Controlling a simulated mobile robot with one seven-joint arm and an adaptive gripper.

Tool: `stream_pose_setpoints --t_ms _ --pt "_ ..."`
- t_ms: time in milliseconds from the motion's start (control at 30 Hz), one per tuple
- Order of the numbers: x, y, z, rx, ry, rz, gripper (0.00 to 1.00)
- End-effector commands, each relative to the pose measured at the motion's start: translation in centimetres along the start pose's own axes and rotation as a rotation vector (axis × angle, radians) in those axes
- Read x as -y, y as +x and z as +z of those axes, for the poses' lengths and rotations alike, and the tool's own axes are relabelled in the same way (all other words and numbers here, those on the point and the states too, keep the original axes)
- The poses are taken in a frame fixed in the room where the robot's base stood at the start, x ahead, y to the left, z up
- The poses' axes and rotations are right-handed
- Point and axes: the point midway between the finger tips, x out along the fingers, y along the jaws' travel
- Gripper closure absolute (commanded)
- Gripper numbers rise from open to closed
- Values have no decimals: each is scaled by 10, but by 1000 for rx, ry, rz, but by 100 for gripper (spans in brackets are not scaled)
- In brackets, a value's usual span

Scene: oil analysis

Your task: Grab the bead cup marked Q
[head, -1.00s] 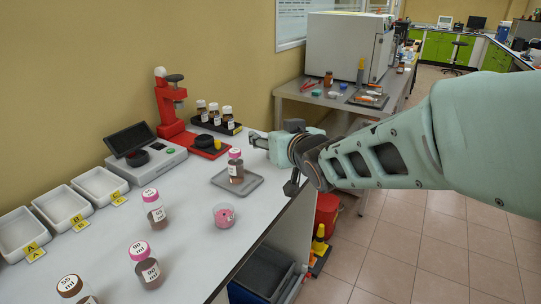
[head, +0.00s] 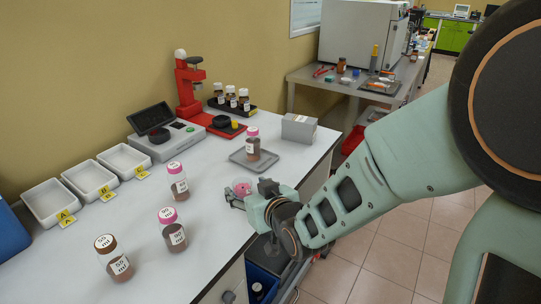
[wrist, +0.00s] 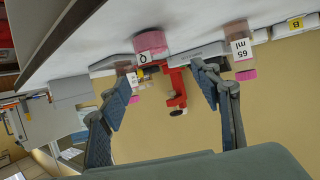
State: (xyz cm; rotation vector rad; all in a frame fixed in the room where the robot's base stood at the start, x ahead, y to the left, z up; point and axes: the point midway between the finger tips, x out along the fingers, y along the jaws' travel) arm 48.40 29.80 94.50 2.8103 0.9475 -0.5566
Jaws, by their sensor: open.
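The bead cup (head: 242,187) is a small clear cup with pink beads, standing near the table's front edge. In the wrist view the cup (wrist: 153,42) shows a white label with a black Q, and the picture is upside down. My gripper (head: 247,198) is at the table edge right by the cup and partly hides it in the head view. In the wrist view my gripper (wrist: 163,92) has its two fingers spread apart, with nothing between them. The cup is ahead of the fingertips, roughly between them.
A brown bottle on a grey tray (head: 239,158) stands behind the cup. Pink-capped bottles (head: 178,181) and (head: 172,230) stand to its left. A brown-capped bottle (head: 113,258) is nearer. A grey box (head: 299,128) is at the far right corner. White trays (head: 90,180) line the wall.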

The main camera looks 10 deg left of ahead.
Motion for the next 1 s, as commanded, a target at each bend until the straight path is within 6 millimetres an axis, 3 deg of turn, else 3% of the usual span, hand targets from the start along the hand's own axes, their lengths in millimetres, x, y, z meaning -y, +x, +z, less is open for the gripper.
stream_pose_setpoints --t_ms 367,700,1000 --pt "-2 26 5 2 2 0 42" --pt "-7 65 9 2 0 0 42" --pt "-7 69 9 1 0 1 42"
